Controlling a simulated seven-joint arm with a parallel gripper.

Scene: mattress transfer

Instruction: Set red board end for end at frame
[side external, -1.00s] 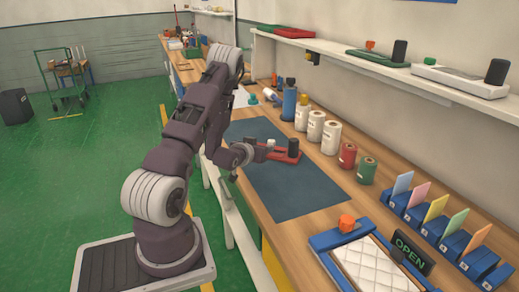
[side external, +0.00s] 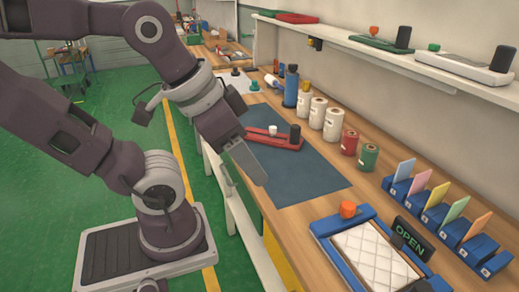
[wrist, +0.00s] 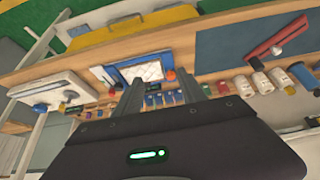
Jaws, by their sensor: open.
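The red board (side external: 270,141) lies flat on the dark blue mat (side external: 310,185). A black knob (side external: 295,134) stands at its right end and a smaller white knob (side external: 272,130) nearer its middle. The wrist view shows the board (wrist: 272,42) at upper right. The blue frame (side external: 318,229) at the bench's near end holds a white quilted pad (side external: 372,253); it also shows in the wrist view (wrist: 112,76). My gripper (side external: 256,172) is raised in front of the board's left part, apart from it. Its fingers (wrist: 160,97) are spread with nothing between them.
White rolls (side external: 318,113), red and green spools and blue card holders (side external: 435,212) line the back of the bench. An OPEN sign (side external: 410,240) stands beside the frame. A shelf (side external: 400,60) with boards hangs above. The mat's near part is bare.

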